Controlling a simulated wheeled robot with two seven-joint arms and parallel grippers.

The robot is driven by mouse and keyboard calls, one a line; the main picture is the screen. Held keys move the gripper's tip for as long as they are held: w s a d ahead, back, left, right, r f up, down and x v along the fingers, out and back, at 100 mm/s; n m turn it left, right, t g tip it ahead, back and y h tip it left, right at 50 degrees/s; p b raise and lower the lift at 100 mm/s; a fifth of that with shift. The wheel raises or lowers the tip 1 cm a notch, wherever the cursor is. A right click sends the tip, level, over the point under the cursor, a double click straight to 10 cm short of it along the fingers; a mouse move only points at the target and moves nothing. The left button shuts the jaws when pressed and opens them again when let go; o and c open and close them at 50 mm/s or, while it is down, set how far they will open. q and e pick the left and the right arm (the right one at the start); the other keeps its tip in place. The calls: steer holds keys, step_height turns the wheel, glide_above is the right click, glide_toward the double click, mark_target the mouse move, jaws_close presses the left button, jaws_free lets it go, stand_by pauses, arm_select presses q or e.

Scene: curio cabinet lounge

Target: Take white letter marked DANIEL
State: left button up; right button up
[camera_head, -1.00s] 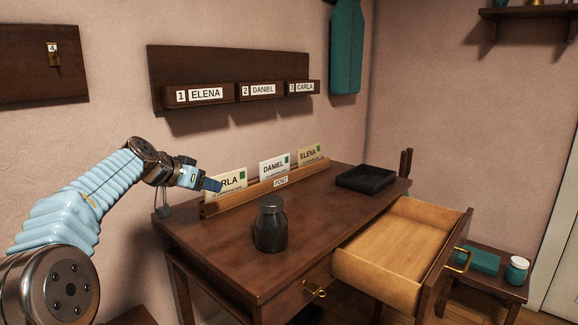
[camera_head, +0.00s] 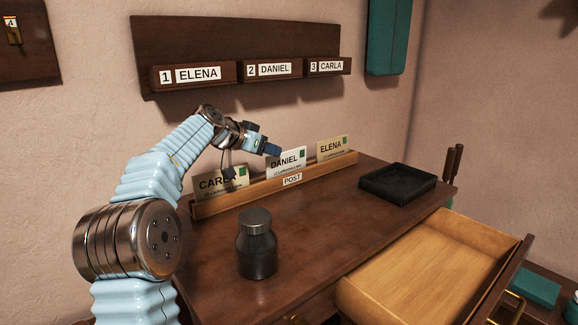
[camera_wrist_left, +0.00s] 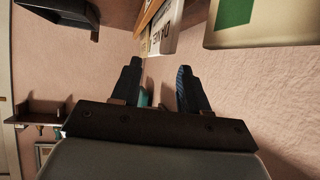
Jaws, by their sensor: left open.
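The white letter marked DANIEL (camera_head: 287,163) stands in the middle of the wooden POST rack (camera_head: 320,177) on the desk. It also shows near the top of the left wrist view (camera_wrist_left: 165,32), beyond the fingertips. My left gripper (camera_head: 273,150) is at the upper left edge of this letter in the head view; whether it touches cannot be told. In the left wrist view my left gripper (camera_wrist_left: 158,68) is open, with nothing between its two dark fingers. The CARLA letter (camera_head: 222,182) stands left in the rack, partly behind my wrist. The ELENA letter (camera_head: 332,147) stands at the right.
Wall slots labelled ELENA (camera_head: 195,75), DANIEL (camera_head: 270,70) and CARLA (camera_head: 328,67) hang above the desk. A dark jar (camera_head: 257,250) stands in front of the rack. A black tray (camera_head: 398,184) lies right. An open drawer (camera_head: 420,275) juts out at the front right.

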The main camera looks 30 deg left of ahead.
mark_target(286, 152)
arm_select(q)
steer(key=x, duration=0.2)
steer(key=p+x, duration=0.1)
steer(key=x, duration=0.3)
steer(key=shift+w+d+r+p, duration=0.25)
steer(key=shift+w+r+p, duration=0.05)
steer(key=shift+w+p, duration=0.05)
steer(key=shift+w+f, duration=0.25)
steer(key=shift+w, duration=0.05)
jaws_close()
